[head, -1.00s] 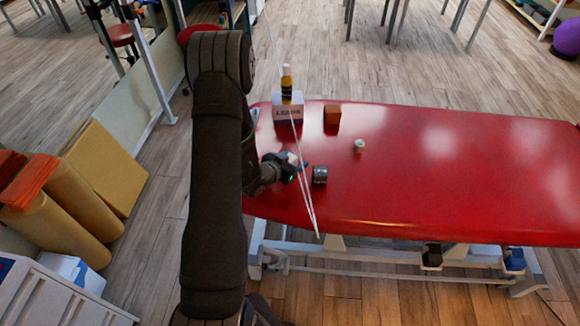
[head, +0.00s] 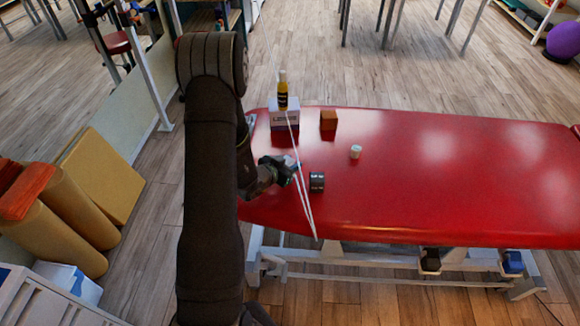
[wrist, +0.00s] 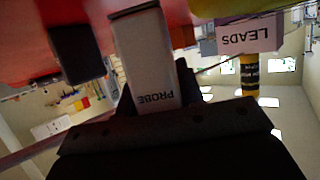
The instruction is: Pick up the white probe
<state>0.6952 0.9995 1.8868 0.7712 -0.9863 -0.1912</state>
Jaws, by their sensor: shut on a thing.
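The white probe (wrist: 146,62), a pale block lettered PROBE, fills the middle of the wrist view, which is upside down. My gripper (head: 294,167) is shut on it; in the wrist view the dark gripper body crosses the bottom and the probe sticks out from it. In the head view my gripper is at the left end of the red couch, and the probe is mostly hidden there by the gripper and white cords. I cannot tell from the head view whether the probe touches the couch top.
On the red couch (head: 440,170) stand a LEADS box (head: 285,118) with a yellow-and-black bottle (head: 282,90) on it, an orange-brown cube (head: 328,120), a small white jar (head: 355,152) and a dark cylinder (head: 317,182). White cords (head: 303,195) hang past my gripper. The couch's right side is clear.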

